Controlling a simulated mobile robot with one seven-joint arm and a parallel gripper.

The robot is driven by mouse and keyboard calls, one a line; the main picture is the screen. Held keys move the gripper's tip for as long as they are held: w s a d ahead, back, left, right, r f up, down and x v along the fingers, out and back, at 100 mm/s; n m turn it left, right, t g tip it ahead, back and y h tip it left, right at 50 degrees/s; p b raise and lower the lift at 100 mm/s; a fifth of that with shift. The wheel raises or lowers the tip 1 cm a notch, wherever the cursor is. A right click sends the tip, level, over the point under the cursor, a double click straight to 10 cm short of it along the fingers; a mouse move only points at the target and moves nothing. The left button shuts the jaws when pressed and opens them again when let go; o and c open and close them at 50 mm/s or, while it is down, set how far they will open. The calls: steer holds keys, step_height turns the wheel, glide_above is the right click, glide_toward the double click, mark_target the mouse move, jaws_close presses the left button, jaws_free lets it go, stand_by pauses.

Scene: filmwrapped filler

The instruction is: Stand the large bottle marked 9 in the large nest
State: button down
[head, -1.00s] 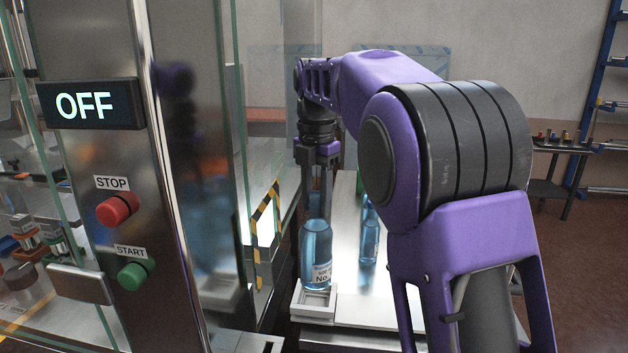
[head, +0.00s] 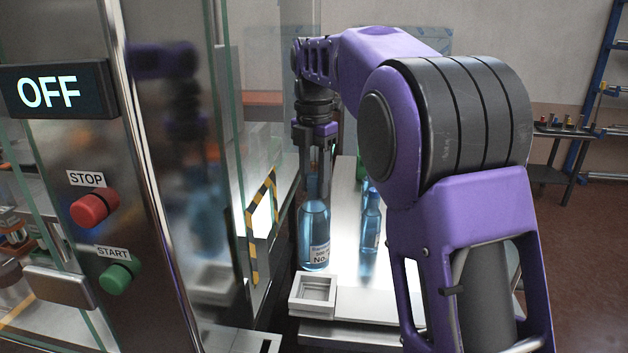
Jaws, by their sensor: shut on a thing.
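A large blue bottle (head: 313,232) with a white label reading "No." stands upright in my gripper (head: 317,178); the number itself is too small to read. My gripper points down and is shut on the bottle's neck. A light grey square nest (head: 298,305) with a raised rim sits at the near left end of the bright table. It looks empty. The bottle's base shows just above the nest's far rim in the picture; I cannot tell how high it hangs or whether it touches anything.
A smaller blue bottle (head: 370,222) stands on the bright table (head: 345,255) to the right, with a green bottle (head: 361,170) partly hidden behind my arm. A glass-walled cabinet with a striped post (head: 261,215) and an OFF panel (head: 50,92) stands close on the left.

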mark_target(314, 204)
steer(key=shift+f+b, duration=1.5)
steer(key=shift+f, duration=1.15)
steer(key=shift+p, duration=0.9)
steer(key=shift+f+b, duration=1.05)
steer(key=shift+f, duration=1.1)
steer(key=shift+c, duration=2)
jaws_free()
step_height(314, 204, up, 18)
steer(key=p, duration=0.3)
steer(key=shift+f+p, duration=0.25)
steer(key=shift+p, duration=0.1)
steer(key=shift+w+a, duration=0.1)
